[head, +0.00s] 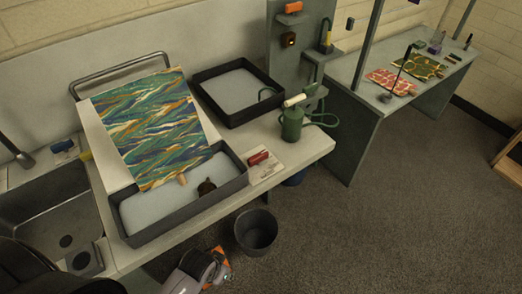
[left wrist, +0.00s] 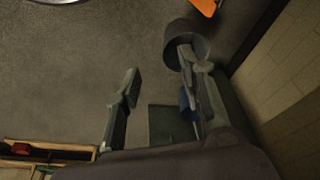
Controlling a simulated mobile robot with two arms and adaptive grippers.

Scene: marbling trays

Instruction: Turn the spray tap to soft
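A dark tap spout (head: 17,151) reaches over the grey sink (head: 90,222) at the far left of the head view. A dark round fitting (head: 82,260) sits on the counter by the sink's front corner. I cannot read any spray setting, and cannot tell whether this fitting is the tap's control. My left gripper (left wrist: 158,80) is open and empty in the left wrist view, its two fingers wide apart above the floor.
A marbled sheet (head: 150,125) on a board leans over a grey-filled tray (head: 133,239). A second tray (head: 257,120), a red-handled item (head: 258,157) and a green canister (head: 291,125) stand rightward. A bin (head: 256,232) stands on the floor. Open floor lies right.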

